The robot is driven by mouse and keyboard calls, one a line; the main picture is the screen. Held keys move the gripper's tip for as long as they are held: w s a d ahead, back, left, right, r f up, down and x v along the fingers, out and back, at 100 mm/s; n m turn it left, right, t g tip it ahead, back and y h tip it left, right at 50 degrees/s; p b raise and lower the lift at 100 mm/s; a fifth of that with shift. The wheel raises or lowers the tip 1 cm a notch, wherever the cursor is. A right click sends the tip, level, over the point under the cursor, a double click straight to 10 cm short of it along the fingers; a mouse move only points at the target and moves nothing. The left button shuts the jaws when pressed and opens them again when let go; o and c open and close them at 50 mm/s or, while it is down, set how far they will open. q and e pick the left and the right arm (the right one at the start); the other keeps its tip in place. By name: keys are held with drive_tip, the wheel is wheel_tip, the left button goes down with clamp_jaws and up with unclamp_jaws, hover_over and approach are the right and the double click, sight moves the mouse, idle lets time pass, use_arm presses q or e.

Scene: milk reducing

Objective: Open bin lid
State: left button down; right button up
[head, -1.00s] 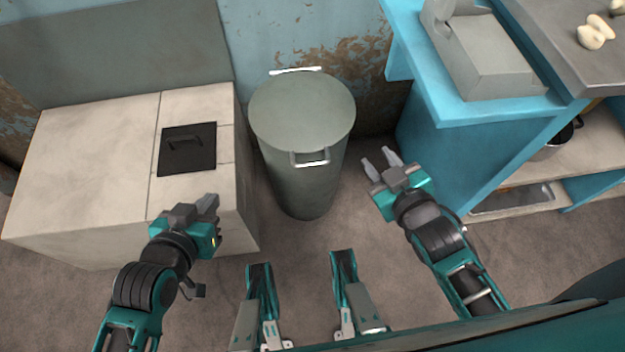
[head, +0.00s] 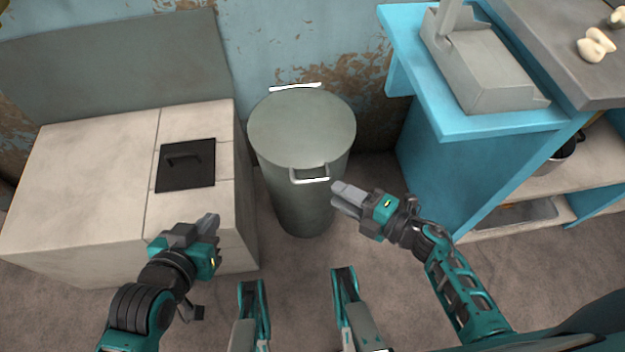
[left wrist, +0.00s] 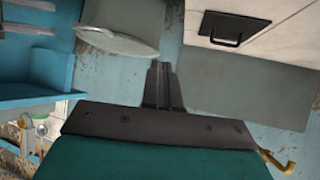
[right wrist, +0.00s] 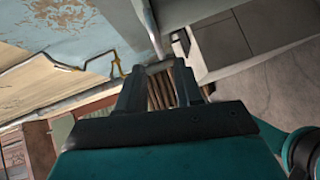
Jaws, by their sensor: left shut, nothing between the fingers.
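The tall grey-green round bin (head: 300,205) stands against the wall, its flat lid (head: 300,125) lying closed on top. The lid has a metal handle at the front (head: 310,178) and one at the back (head: 296,87). Part of the lid also shows in the left wrist view (left wrist: 125,35). My right gripper (head: 342,198) is open and empty, just right of and below the front handle, apart from it. Its spread fingers show in the right wrist view (right wrist: 160,80). My left gripper (head: 212,222) is shut and empty, left of the bin and in front of the pale counter.
The pale tiled counter (head: 80,180) with a black hatch (head: 186,165) stands close left of the bin. A blue shelf unit (head: 470,165) stands to the right, with a grey appliance (head: 485,65) on top. Floor is free in front of the bin.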

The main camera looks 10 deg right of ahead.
sight(313, 179)
drive_tip(key=b+x, duration=0.2)
drive_tip(key=x, duration=0.6)
drive_tip(key=shift+w+a, duration=0.1)
clamp_jaws()
idle(0.4)
